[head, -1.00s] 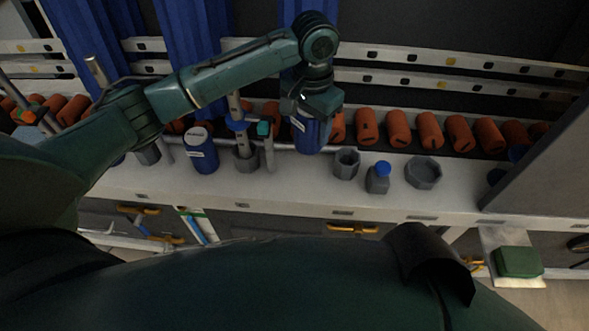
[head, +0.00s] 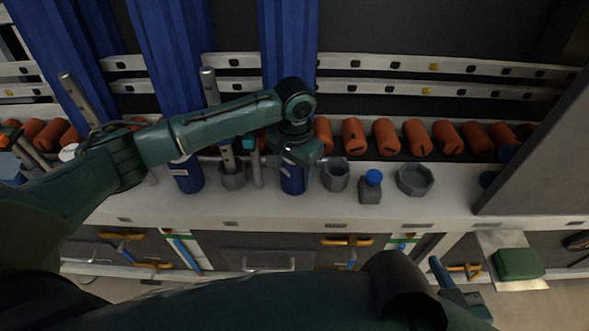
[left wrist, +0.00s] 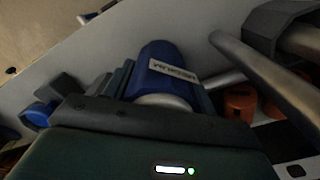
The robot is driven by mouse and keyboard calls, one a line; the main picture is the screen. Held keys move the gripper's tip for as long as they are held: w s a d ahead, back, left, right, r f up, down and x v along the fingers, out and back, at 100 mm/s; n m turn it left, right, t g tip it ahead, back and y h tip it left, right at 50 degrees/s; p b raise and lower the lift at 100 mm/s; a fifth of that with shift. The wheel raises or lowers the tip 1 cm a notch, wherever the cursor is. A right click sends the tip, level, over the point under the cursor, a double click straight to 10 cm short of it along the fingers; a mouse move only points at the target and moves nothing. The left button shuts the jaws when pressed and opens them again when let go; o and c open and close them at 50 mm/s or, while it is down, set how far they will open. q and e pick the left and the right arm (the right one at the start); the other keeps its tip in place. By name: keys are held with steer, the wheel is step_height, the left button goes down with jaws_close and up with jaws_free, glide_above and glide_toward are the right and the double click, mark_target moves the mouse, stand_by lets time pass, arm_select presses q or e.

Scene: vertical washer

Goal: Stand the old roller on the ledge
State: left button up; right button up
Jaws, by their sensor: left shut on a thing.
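A blue roller (head: 292,180) with a white label is in my left gripper (head: 297,160), which is shut on it, at the ledge (head: 265,203). The roller looks upright, and its lower end is at or just above the ledge top; I cannot tell if it touches. In the left wrist view the blue roller (left wrist: 168,70) shows its label and a pale end between the fingers. A second blue roller (head: 188,175) stands further left on the ledge. Part of what looks like my right gripper (head: 455,285) shows at the lower right, its jaws unclear.
Right of the held roller are a grey hexagonal cup (head: 336,175), a grey bottle with blue cap (head: 370,190) and a grey octagonal dish (head: 414,180). A grey holder with a rod (head: 232,177) stands left. Several orange rollers (head: 387,138) line the back.

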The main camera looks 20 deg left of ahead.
steer(key=shift+r, duration=0.1)
arm_select(q)
steer(key=o, duration=0.6)
steer(key=shift+f, duration=0.1)
steer(key=o, duration=0.5)
arm_select(e)
steer(key=shift+s, duration=0.1)
arm_select(q)
steer(key=shift+r, duration=0.3)
step_height(320, 180, up, 11)
steer(key=p, duration=0.3)
steer(key=shift+f, duration=0.15)
steer(key=shift+r, duration=0.55)
arm_select(e)
steer(key=shift+m+t+h, duration=0.3)
steer(key=shift+m, duration=0.4)
steer(key=r, duration=0.1)
steer(key=d+r, duration=0.1)
steer(key=r, duration=0.2)
steer(key=shift+s+d, duration=0.25)
steer(key=shift+s, duration=0.15)
